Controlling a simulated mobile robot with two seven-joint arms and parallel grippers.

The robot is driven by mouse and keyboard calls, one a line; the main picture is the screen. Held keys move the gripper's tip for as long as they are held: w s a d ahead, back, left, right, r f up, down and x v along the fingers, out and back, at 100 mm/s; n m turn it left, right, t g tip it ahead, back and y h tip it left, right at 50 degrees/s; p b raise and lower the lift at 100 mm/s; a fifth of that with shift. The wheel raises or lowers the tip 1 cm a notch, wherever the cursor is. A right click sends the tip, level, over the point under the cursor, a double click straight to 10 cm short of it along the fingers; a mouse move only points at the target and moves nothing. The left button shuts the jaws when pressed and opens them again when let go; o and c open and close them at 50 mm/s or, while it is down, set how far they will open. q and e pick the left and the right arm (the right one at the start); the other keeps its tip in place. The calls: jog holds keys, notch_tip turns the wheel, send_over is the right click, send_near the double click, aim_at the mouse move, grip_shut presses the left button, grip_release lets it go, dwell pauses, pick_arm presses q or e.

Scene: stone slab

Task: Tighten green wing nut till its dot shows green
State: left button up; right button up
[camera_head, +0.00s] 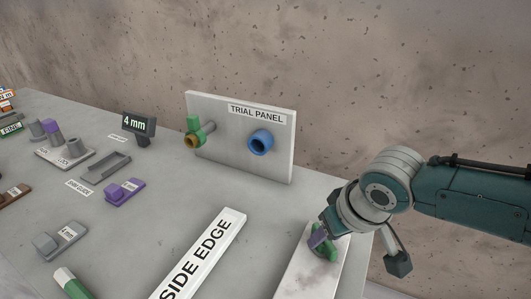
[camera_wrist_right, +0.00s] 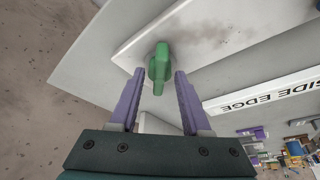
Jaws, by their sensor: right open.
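A green wing nut (camera_head: 328,252) is on a white board (camera_head: 296,284) at the slab's right end. In the right wrist view the wing nut (camera_wrist_right: 159,66) appears between and just past my purple fingertips. My right gripper (camera_head: 319,238) is open, its fingers (camera_wrist_right: 159,75) spread on either side of the nut with a gap at each side. I cannot tell how far the tips are from it in depth. No coloured dot can be made out. My left gripper is not in view.
A trial panel (camera_head: 225,150) stands at the back with a blue ring (camera_head: 260,142) and a green-and-brown fitting (camera_head: 193,138). A long "SIDE EDGE" strip (camera_head: 206,255) lies left of the board. A 4 mm sign (camera_head: 139,125) and purple and grey blocks stand farther left.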

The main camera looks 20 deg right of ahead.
jog(key=p+v, duration=0.3)
jog(key=v, duration=0.6)
jog(key=shift+r, duration=0.3)
jog(key=shift+s, duration=0.1)
jog(key=s+a+r+n+y, duration=0.1)
jog(key=s+a+r+n, duration=0.1)
jog(key=s+a, duration=0.6)
jog(key=s+d+r+g, duration=0.15)
jog(key=s+r, duration=0.25)
jog(key=s, duration=0.4)
notch_tip(320, 180, up, 35)
jog(key=p, duration=3.5)
jog(key=shift+s+d+n+h, duration=0.25)
jog(key=shift+d+n+h, duration=0.05)
jog(key=shift+f+t, duration=0.15)
jog(key=shift+t, duration=0.1)
